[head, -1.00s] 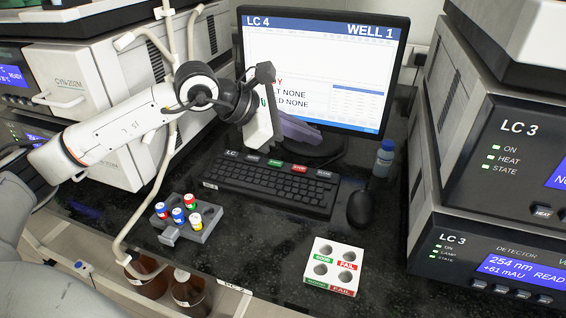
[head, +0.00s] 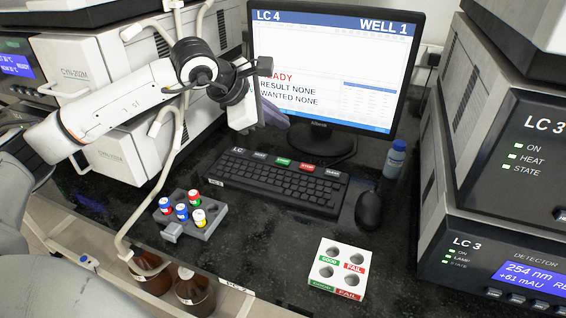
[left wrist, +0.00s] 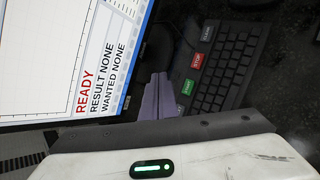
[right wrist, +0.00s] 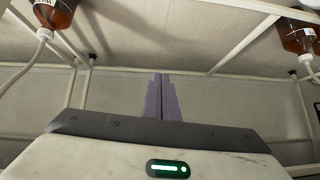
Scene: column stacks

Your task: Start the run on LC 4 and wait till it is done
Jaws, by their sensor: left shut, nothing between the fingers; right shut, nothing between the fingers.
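The monitor (head: 335,55) reads LC 4, WELL 1, with READY in red, RESULT NONE and WANTED NONE; the left wrist view shows the same lines (left wrist: 100,70). The black keyboard (head: 280,187) in front of it has a green START key (head: 283,162), a red STOP key (head: 307,167) and a grey CLEAR key (head: 332,172) along its back edge. My left gripper (head: 284,121) is shut and empty, in front of the screen's lower left and above the keyboard's back edge. In the left wrist view its purple fingers (left wrist: 160,85) appear beside the green key (left wrist: 188,87). My right gripper (right wrist: 160,80) is shut and empty, under the bench.
A grey rack (head: 207,218) with several capped vials stands left of a white GOOD/FAIL block (head: 337,266). A mouse (head: 369,210) and a blue-capped bottle (head: 395,160) are right of the keyboard. LC 3 units (head: 510,150) stand at right. Brown bottles (head: 195,293) sit below the bench.

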